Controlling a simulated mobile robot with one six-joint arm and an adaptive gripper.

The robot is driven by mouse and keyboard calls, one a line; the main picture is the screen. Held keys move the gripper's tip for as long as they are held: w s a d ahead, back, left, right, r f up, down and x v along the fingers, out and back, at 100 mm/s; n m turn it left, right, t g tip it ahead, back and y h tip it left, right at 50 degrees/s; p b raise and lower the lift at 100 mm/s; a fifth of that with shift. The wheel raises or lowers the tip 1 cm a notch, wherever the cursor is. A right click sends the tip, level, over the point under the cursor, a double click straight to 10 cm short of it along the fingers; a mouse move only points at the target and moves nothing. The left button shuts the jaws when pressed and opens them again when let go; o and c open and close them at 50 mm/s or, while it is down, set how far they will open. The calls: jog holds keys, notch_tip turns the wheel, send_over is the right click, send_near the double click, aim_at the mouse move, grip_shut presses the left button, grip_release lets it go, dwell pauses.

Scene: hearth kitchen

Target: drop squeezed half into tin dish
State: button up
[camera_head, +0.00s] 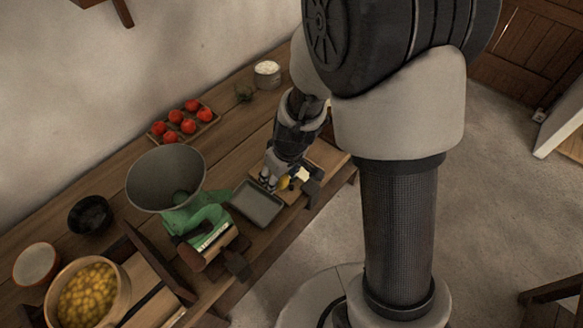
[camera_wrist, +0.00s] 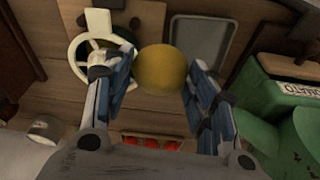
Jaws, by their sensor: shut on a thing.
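The squeezed half (camera_wrist: 162,70) is a round yellow piece held between my blue-padded fingers in the wrist view. It shows as a small yellow spot (camera_head: 284,183) in the head view. My gripper (camera_head: 278,181) is shut on it above the counter. The tin dish (camera_head: 257,203) is a grey, shallow rectangular tray just left of and in front of my gripper in the head view. In the wrist view the tin dish (camera_wrist: 208,42) lies beyond the half, up and to the right, and looks empty. The half partly covers its near left corner.
A green mill (camera_head: 205,222) with a grey hopper (camera_head: 166,178) stands left of the dish. A white ring-shaped tool (camera_wrist: 78,62) is close to my left finger. A tray of red tomatoes (camera_head: 183,122), a bowl of yellow pieces (camera_head: 88,294) and a dark bowl (camera_head: 90,214) also stand there.

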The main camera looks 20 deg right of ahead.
jog(key=a+n+y+p, duration=0.1)
jog(key=a+n+p, duration=0.1)
jog(key=a+n, duration=0.4)
jog(key=n+g+b, duration=0.1)
jog(key=b, duration=0.4)
send_over(257, 205)
jog(key=shift+s+d+f+x, duration=0.1)
jog(key=shift+s+d+x, duration=0.15)
jog(key=shift+x, duration=1)
jog(key=shift+s+d+f+x, duration=0.1)
jog(key=shift+d+x, duration=0.1)
jog(key=shift+x, duration=1.05)
jog(key=shift+s+d+x, duration=0.2)
jog(key=shift+d+x, duration=0.05)
jog(key=shift+x, duration=1)
jog(key=o, duration=1.5)
jog(key=shift+c, duration=0.2)
jog(key=shift+r, duration=0.15)
jog(key=w+a+p+v, duration=0.1)
jog(key=p+v, duration=0.5)
jog(key=v, duration=0.2)
jog(key=shift+a+r, duration=0.2)
jog(key=shift+r, duration=0.35)
